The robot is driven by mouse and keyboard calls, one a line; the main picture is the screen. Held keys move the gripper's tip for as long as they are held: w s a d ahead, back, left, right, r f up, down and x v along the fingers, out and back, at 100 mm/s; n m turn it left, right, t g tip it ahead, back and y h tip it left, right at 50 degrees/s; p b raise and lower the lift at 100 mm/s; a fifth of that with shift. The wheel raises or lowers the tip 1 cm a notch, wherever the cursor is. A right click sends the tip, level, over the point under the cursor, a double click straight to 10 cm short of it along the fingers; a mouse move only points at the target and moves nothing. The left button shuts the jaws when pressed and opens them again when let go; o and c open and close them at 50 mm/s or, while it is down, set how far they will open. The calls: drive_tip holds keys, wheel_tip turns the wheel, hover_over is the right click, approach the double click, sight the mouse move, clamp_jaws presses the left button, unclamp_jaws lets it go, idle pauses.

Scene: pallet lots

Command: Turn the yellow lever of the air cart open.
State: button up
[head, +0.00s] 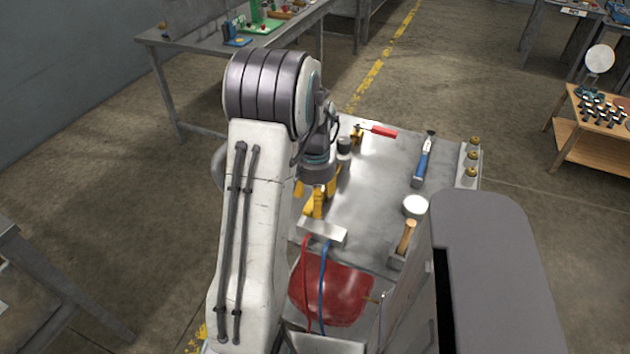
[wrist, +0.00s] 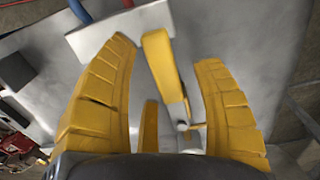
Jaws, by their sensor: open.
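The air cart has a grey metal top (head: 375,200), and it fills much of the wrist view (wrist: 255,30). A pale block (head: 322,232) with a red and a blue hose sits at its near left; it also shows in the wrist view (wrist: 118,25). The yellow lever (wrist: 163,65) is a bar pointing up-left in the wrist view, with its pivot end near a bolt. My gripper (wrist: 168,55) is open, its yellow fingers on either side of the lever, with visible gaps. In the head view my gripper (head: 312,200) is partly hidden, and the lever is hard to separate from it.
A red handle (head: 380,130), a blue tool (head: 423,160), a white round lid (head: 415,206) and a wooden handle (head: 406,236) are on the cart. A red tank (head: 340,290) sits below the hoses. A grey workbench (head: 190,58) stands behind.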

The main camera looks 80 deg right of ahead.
wheel_tip(320, 180, up, 11)
idle(0.5)
idle(0.8)
